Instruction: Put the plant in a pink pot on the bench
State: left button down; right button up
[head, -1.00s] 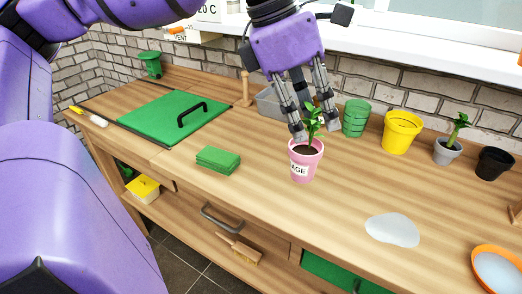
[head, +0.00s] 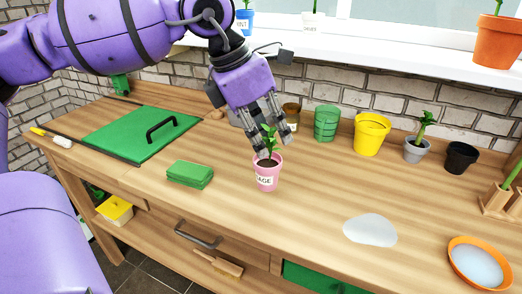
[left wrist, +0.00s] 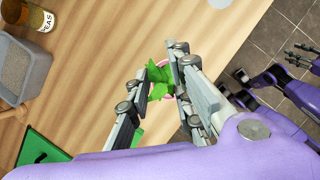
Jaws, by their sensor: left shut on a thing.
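The plant in a pink pot (head: 266,182) has green leaves, dark soil and a white label partly reading "AGE". It is upright at the bench top (head: 300,222), right of the green pads; I cannot tell whether its base touches the wood. My left gripper (head: 273,145) comes down from above and is shut on the plant, its fingers around the leaves and stem near the pot's rim. In the left wrist view the leaves (left wrist: 158,84) show between the fingers, and the pot is mostly hidden. My right gripper (left wrist: 302,56) shows small over the floor, fingers apart.
Green pads (head: 190,174) lie left of the plant. Behind stand a green pot (head: 327,123), a yellow pot (head: 371,135), a grey potted plant (head: 416,150) and a black pot (head: 461,158). A pale flat patch (head: 370,230) and an orange dish (head: 480,262) lie right. The front middle is clear.

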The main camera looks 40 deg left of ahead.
pick_arm(q)
notch_tip(320, 180, down, 6)
jog(key=w+a, duration=0.1)
jog(key=a, duration=0.1)
jog(key=shift+a, duration=0.1)
jog(key=c, duration=1.6)
grip_release()
jog(key=shift+f, duration=0.1)
jog(key=shift+o, duration=0.2)
